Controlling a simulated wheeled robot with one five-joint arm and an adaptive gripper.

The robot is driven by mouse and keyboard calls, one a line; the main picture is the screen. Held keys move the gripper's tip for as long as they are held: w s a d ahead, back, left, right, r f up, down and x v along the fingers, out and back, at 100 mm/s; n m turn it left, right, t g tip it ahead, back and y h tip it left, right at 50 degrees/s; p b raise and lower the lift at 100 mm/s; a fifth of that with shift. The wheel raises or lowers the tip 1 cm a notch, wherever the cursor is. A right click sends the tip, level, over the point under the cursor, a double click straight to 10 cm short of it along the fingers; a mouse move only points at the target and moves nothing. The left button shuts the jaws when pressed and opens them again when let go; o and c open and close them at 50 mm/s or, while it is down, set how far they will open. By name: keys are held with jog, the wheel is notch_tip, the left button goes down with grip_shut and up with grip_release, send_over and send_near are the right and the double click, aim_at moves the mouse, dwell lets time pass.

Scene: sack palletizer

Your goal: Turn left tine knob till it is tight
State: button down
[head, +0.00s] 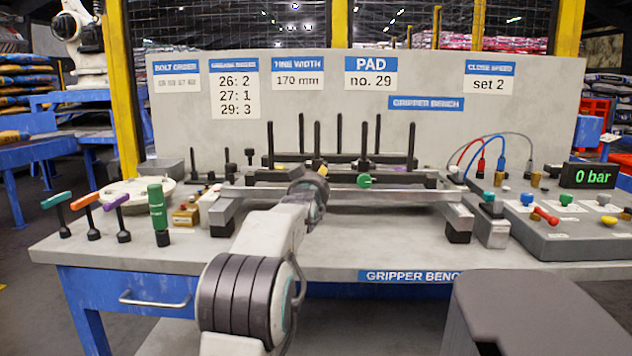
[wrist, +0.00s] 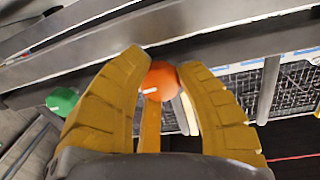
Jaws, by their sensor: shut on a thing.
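The left tine knob (wrist: 162,76) is orange-red with a small white mark, and sits between my fingertips in the wrist view. My gripper (wrist: 164,64) is shut on it, with one yellow ribbed finger on each side. In the head view my wrist (head: 308,190) covers the knob, at the middle of the gripper frame (head: 270,194) on the bench. A green knob (head: 364,181) sits on the same frame to the right, free of my gripper. It also shows in the wrist view (wrist: 62,101). How tight the orange knob is cannot be seen.
Upright black tines (head: 317,140) rise behind the knobs. Colored T-handle tools (head: 87,204) and a green-handled tool (head: 158,212) stand at left. A control box (head: 560,242) and a display reading 0 bar (head: 592,176) are at right. The bench front (head: 330,255) is clear.

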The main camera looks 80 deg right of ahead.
jog(key=shift+r+m, duration=0.15)
jog(key=shift+m, duration=0.65)
jog(key=c, duration=0.8)
grip_release()
jog(key=shift+w+a+r, duration=0.1)
jog(key=shift+a+r, duration=0.05)
jog(key=shift+a, duration=5.85)
